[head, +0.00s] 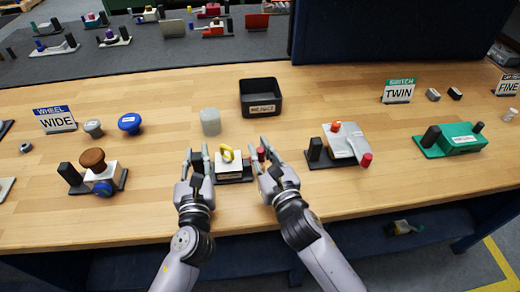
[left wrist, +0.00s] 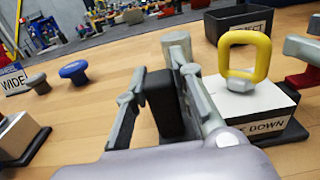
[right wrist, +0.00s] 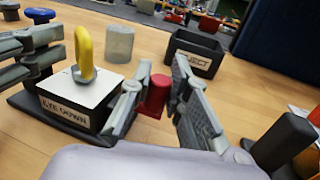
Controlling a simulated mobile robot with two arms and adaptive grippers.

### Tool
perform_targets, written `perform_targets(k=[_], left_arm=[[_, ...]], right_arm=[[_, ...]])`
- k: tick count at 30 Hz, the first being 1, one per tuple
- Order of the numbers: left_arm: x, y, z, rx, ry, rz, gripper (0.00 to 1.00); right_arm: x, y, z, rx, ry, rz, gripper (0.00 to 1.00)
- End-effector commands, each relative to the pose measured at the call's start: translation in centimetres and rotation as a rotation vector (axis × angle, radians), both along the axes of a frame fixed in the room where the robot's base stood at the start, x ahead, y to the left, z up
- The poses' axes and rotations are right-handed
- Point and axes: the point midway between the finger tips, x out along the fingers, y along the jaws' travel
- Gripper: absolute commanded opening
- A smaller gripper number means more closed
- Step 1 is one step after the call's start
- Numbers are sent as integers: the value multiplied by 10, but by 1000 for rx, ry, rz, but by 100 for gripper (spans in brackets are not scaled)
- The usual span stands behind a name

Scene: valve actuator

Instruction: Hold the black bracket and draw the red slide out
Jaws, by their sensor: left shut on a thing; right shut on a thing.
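The valve unit, a white block with a yellow ring on top and an "EYE DOWN" label (head: 229,166), stands on a dark base on the table. My left gripper (head: 197,160) is at its left end, shut on the upright black bracket (left wrist: 167,103). My right gripper (head: 265,156) is at its right end, shut on the red slide's knob (right wrist: 156,96), which stands between the fingers. The red slide also shows partly in the left wrist view (left wrist: 303,78), mostly hidden by the right fingers. The slide's inner part cannot be made out.
A black "REJECT" bin (head: 261,110) and a grey cylinder (head: 210,121) stand behind the unit. Another unit with an orange knob and red end (head: 342,144) is close on the right. A brown-knobbed unit (head: 95,172) is on the left. The front table strip is clear.

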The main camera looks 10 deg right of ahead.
Motion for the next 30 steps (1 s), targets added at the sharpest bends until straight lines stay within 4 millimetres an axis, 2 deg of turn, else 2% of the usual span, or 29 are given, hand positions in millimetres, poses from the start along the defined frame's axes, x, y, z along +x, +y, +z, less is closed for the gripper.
perform_targets(k=[4,20,30], left_arm=[[0,1,-2,2,4,3,0],[0,1,-2,2,4,3,0],[0,2,-2,1,4,5,0]], right_arm=[[0,0,0,0,0,0,0],[0,0,0,0,0,0,0],[0,-13,0,-1,0,-2,0]])
